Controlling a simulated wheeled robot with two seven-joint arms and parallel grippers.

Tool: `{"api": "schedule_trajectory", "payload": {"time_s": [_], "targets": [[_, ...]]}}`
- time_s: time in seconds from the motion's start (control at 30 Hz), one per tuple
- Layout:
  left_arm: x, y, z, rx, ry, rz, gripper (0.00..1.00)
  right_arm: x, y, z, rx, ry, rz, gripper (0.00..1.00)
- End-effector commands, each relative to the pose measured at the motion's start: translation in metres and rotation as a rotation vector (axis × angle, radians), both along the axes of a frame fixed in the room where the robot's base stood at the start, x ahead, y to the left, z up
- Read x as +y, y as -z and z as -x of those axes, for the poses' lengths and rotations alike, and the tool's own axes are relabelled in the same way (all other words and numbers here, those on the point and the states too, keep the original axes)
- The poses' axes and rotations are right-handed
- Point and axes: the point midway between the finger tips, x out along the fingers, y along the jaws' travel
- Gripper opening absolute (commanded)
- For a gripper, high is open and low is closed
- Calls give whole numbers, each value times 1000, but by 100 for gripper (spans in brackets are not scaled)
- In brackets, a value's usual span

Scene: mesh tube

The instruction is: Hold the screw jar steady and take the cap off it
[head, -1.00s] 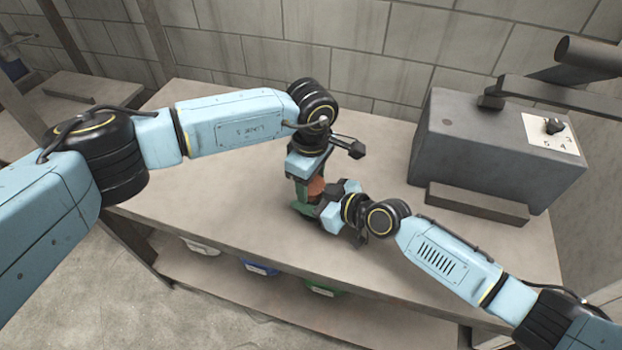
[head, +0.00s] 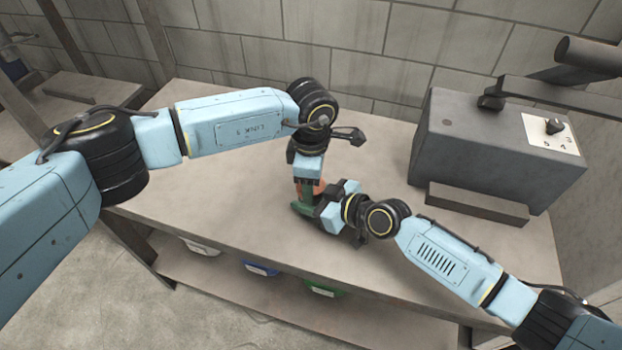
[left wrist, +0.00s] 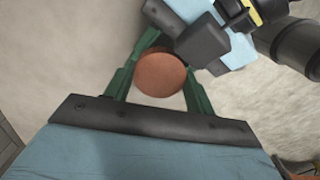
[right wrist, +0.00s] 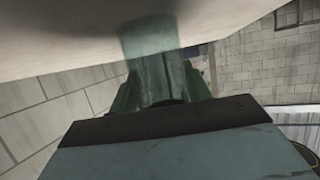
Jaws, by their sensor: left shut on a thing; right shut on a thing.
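The cap (left wrist: 160,73) is a round orange-brown disc seen from above in the left wrist view; a sliver shows in the head view (head: 319,187). My left gripper (left wrist: 163,62) points down with its green fingers shut on the cap's sides. The jar (right wrist: 150,45) is a grey-green, see-through body in the right wrist view, standing at the pale table surface. My right gripper (right wrist: 165,80) comes in from the side, shut on the jar; it also shows in the head view (head: 305,208). The joint between cap and jar is hidden by the grippers.
The workbench (head: 220,200) is bare around the grippers. A grey box (head: 495,150) with a dial and a low block (head: 476,203) before it stand on the right. Several bins, one blue (head: 262,268), sit on the shelf below. A block wall is behind.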

Motion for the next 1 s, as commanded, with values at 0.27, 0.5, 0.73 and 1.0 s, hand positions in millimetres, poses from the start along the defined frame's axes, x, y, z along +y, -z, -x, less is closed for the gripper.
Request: {"api": "schedule_trajectory", "payload": {"time_s": [0.27,0.5,0.73,1.0], "targets": [[0,-10,-1,-1,-1,0,27,0,0,0,1,0,1,0],[0,-18,0,-2,1,1,27,0,0,0,1,0,1,0],[0,-21,0,0,0,0,27,0,0,0,1,0,1,0],[0,-25,0,-1,0,0,27,0,0,0,1,0,1,0]]}}
